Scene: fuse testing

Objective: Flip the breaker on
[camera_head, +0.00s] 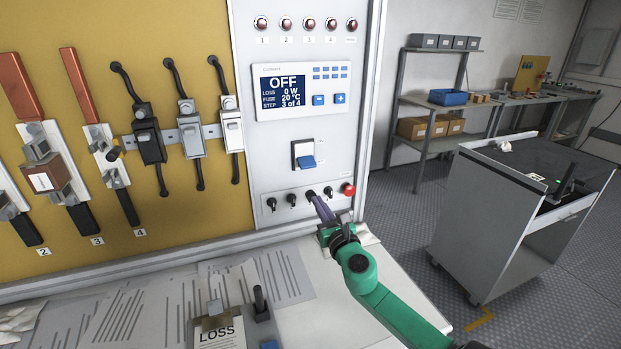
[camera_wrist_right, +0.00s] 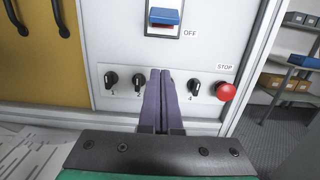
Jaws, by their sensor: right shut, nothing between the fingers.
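The display (camera_head: 284,83) reads OFF, 0 W, 20 °C, step 3 of 4. My right gripper (camera_head: 314,198) has its purple fingers shut and empty, below the breaker at the row of black knobs. In the right wrist view its fingertips (camera_wrist_right: 160,74) hide one knob. My left gripper is not in view.
A red STOP button (camera_head: 348,189) sits just right of my right gripper. Black knobs (camera_wrist_right: 111,78) line the panel's lower edge. Fuses and holders (camera_head: 150,140) hang on the yellow board at left. Papers and a LOSS device (camera_head: 222,338) lie on the table. A grey cart (camera_head: 490,225) stands right.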

